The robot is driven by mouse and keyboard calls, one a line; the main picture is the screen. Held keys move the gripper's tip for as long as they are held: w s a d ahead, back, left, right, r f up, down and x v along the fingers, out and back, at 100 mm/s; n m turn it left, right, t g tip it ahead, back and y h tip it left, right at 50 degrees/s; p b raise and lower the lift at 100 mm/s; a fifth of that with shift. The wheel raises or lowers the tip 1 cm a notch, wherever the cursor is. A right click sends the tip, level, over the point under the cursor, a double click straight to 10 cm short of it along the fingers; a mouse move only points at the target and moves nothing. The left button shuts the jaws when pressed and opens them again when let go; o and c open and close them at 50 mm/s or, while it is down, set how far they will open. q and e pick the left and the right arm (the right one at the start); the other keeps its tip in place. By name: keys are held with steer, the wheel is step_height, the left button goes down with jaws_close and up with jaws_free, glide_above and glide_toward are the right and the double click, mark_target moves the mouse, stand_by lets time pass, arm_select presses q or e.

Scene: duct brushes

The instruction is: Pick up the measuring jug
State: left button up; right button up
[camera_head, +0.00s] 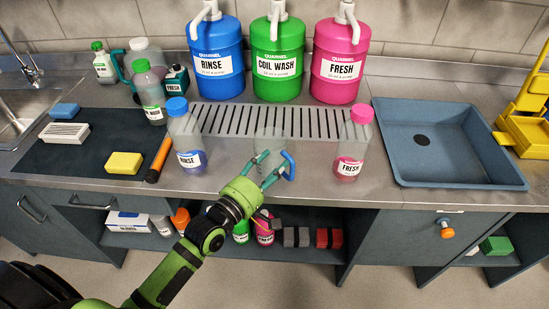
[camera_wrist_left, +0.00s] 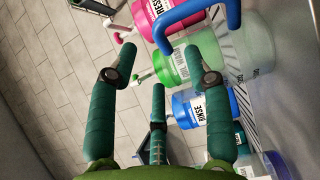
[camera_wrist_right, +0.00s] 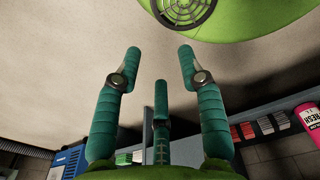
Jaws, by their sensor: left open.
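The measuring jug (camera_head: 268,143) is a clear vessel with a blue handle (camera_head: 289,165). It stands upright at the front of the slotted drain grate, between the RINSE and FRESH bottles. My left gripper (camera_head: 265,169) is open and empty in front of the jug, with its teal fingers close to the left of the handle. In the left wrist view the handle (camera_wrist_left: 205,14) shows at the top, beyond the fingertips (camera_wrist_left: 160,73) and not between them. I cannot tell whether a finger touches the jug. My right gripper (camera_wrist_right: 160,60) is open and empty, away from the counter.
A RINSE bottle (camera_head: 187,150) stands left of the jug and a FRESH bottle (camera_head: 352,150) right of it. Blue, green (camera_head: 278,60) and pink pump canisters line the back. A blue basin (camera_head: 440,145) is at right. A dark mat with sponges (camera_head: 124,163) lies at left.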

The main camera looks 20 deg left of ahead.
mark_target(284, 156)
arm_select(q)
steer(key=p+x, duration=0.1)
steer(key=x, duration=0.4)
steer(key=shift+w+d, duration=0.2)
steer(key=shift+w, duration=0.25)
arm_select(e)
steer(key=shift+w+d+r, duration=0.5)
steer(key=shift+w+r, duration=0.15)
arm_select(q)
steer(key=shift+s+f, duration=0.1)
steer(key=shift+s, duration=0.05)
jaws_close()
arm_select(e)
steer(key=shift+s, duration=0.2)
